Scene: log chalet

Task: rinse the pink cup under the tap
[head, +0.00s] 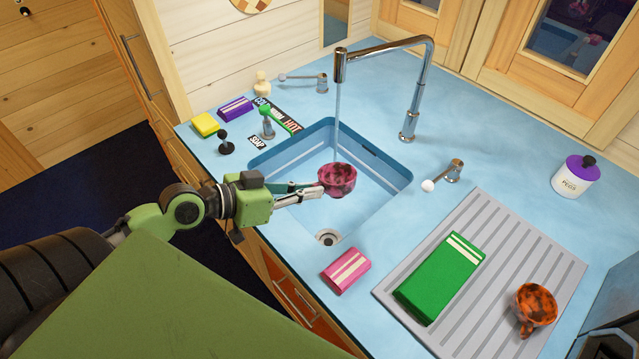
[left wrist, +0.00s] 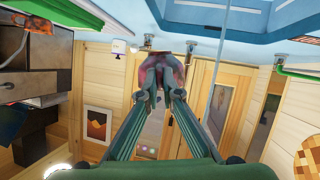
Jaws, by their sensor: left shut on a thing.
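The pink cup (head: 338,180), mottled with dark patches, is held over the blue sink (head: 270,158). My left gripper (head: 318,188) is shut on its near left side. In the left wrist view the cup (left wrist: 146,70) shows partly behind the fingertips of my left gripper (left wrist: 160,95). The chrome tap (head: 408,95) arches over the sink, and a thin stream of water (head: 337,120) runs from its spout down to the cup. Whether the water lands inside the cup or on its rim is hard to tell. My right gripper is not in view.
A pink packet (head: 346,270) lies at the sink's front edge. A grey drainboard (head: 500,235) at right holds a green packet (head: 440,277) and an orange cup (head: 534,306). A lever with a white knob (head: 442,176) stands right of the sink; a white jar (head: 575,178) is farther right.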

